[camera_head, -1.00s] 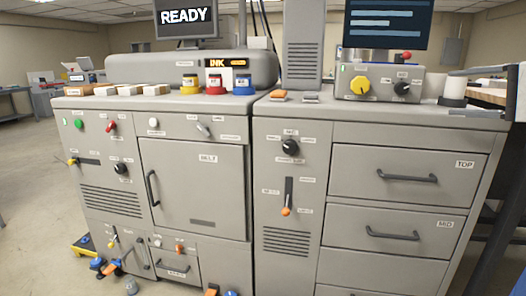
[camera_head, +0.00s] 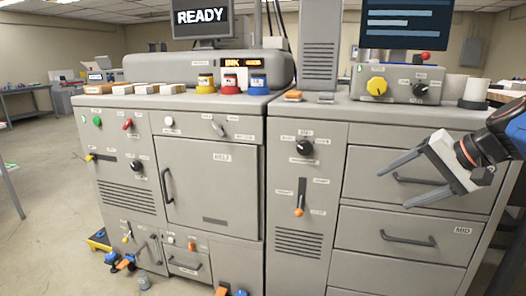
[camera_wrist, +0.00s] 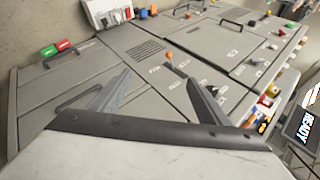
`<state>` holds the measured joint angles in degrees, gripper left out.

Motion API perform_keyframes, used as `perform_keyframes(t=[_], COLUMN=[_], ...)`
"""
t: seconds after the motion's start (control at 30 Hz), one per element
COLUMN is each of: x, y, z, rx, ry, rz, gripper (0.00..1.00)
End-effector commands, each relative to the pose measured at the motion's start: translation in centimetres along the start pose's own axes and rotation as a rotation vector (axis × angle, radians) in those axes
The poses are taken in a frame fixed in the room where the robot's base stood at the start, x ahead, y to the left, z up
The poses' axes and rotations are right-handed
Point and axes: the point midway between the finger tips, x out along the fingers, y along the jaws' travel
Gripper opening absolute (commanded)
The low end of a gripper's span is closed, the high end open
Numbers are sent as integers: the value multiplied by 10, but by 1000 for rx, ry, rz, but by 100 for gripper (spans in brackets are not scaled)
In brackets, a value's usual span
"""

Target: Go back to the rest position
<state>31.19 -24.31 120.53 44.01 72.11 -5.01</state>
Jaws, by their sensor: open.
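My gripper (camera_head: 408,178) shows at the right in the head view, in front of the upper drawer (camera_head: 378,190) of the grey cabinet. Its two grey fingers are spread apart with nothing between them, and they point left. In the wrist view my gripper (camera_wrist: 160,92) is also open and empty, with the grey cabinet fronts beyond the fingers. Whether the fingers touch the drawer front cannot be told for certain; they look apart from it.
The grey machine has a BELT door (camera_head: 210,185), an orange-tipped lever (camera_head: 299,205) and a black knob (camera_head: 304,147). On top stand yellow, red and blue ink jars (camera_head: 231,85), a control box (camera_head: 400,84) and a white roll (camera_head: 475,94). Open floor (camera_head: 45,200) lies left.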

Motion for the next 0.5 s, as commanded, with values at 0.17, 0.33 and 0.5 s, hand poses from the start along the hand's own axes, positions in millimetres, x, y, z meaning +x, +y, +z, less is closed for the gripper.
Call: perform_keyframes(t=[0.17,0.33,0.5], x=[28,44,54], y=[31,69,108], z=[65,114,152], rx=[-134,-279,-444], ry=[-42,-61,-64], rz=[148,278,390], gripper=[71,71,71])
